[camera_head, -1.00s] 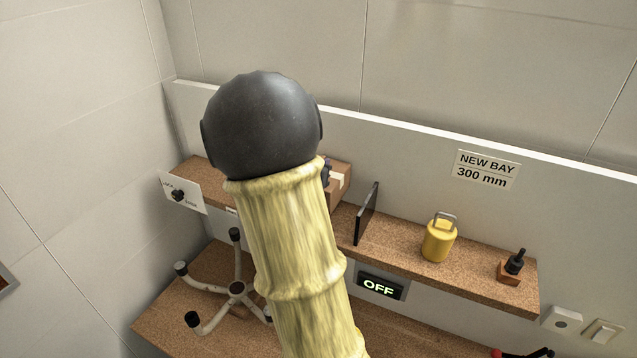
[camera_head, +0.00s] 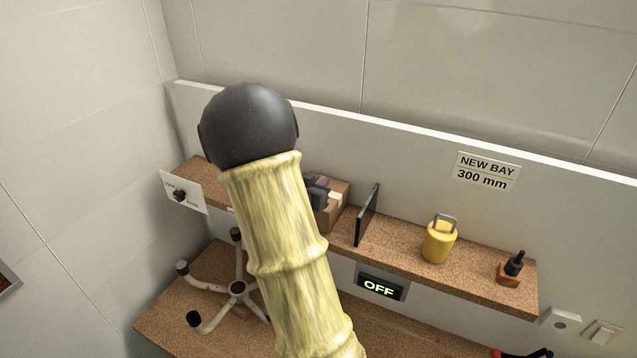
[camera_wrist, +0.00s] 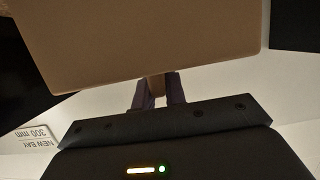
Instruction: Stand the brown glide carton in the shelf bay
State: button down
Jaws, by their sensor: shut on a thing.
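The brown carton (camera_head: 334,201) shows in the head view at shelf height, left of a thin dark upright panel (camera_head: 367,215). It has a pale label or tape patch, and my arm hides its left part. In the wrist view the carton (camera_wrist: 150,40) fills the upper middle, close to the fingers. My gripper (camera_wrist: 158,90) is shut on the carton. In the head view my gripper (camera_head: 317,192) shows only in part beside the carton's near face. I cannot tell whether the carton's underside touches the shelf (camera_head: 400,246).
A yellow canister (camera_head: 439,242) and a small dark-handled tool on a block (camera_head: 512,268) stand right on the shelf. A "NEW BAY 300 mm" sign (camera_head: 486,172) is on the back wall. A chair base (camera_head: 237,289) lies below, near an OFF display (camera_head: 380,287).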

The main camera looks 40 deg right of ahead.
jog(key=shift+s, duration=0.3)
jog(key=c, duration=1.5)
grip_release()
jog(key=shift+w+d+f, duration=0.1)
jog(key=shift+w+f, duration=0.05)
jog(key=shift+o, duration=0.2)
jog(key=shift+r, duration=0.3)
jog(key=shift+a, duration=0.35)
jog(key=b+v, duration=0.2)
jog(key=v, duration=0.9)
jog(key=shift+a+b, duration=0.15)
jog(key=shift+b, duration=0.25)
